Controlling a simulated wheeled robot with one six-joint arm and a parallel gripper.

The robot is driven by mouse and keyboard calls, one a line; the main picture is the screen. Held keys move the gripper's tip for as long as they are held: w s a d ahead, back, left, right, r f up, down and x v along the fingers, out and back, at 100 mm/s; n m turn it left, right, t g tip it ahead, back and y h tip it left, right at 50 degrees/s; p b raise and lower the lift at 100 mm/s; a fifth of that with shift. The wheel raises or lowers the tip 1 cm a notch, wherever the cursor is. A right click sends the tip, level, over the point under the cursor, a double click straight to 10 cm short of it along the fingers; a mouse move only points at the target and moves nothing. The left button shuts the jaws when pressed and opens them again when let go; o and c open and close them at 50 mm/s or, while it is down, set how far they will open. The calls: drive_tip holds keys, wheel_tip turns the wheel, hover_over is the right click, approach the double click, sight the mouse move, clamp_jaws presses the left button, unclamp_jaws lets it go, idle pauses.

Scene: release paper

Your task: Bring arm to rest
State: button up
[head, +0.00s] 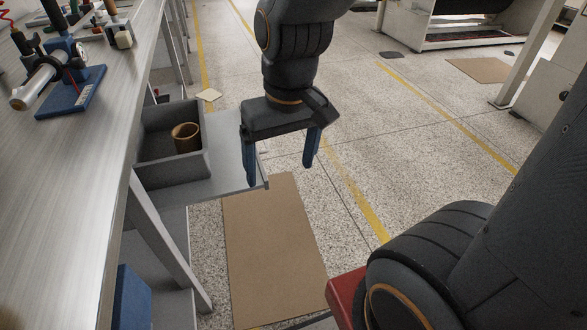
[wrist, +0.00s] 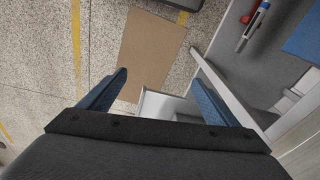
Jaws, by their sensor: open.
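My gripper (head: 280,174) hangs pointing down in the head view, its two blue fingers spread apart with nothing between them. It is in the air to the right of the grey bin and clear of the bench. In the wrist view my gripper (wrist: 158,76) also shows both fingers apart and empty. My arm comes down from the top of the head view, and its upper part is cut off by the frame edge.
A grey bin (head: 196,167) holding a brown ring-shaped roll (head: 186,137) sits on a low shelf. A metal bench (head: 60,190) with a blue fixture (head: 75,95) runs along the left. A brown sheet (head: 270,250) lies on the floor. Open floor extends right.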

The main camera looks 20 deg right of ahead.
drive_tip(key=shift+g, duration=0.6)
drive_tip(key=s, duration=0.1)
drive_tip(key=s+r, duration=0.1)
drive_tip(key=s+d, duration=0.1)
drive_tip(key=s, duration=0.1)
drive_tip(key=shift+r, duration=0.15)
drive_tip(key=d+r+m+p, duration=0.1)
drive_tip(key=d+r+p, duration=0.4)
drive_tip(key=p, duration=0.7)
drive_tip(key=shift+s+r+h+p, duration=0.3)
drive_tip(key=shift+s+r, duration=0.05)
drive_tip(key=shift+r, duration=0.45)
drive_tip(key=shift+c, duration=0.6)
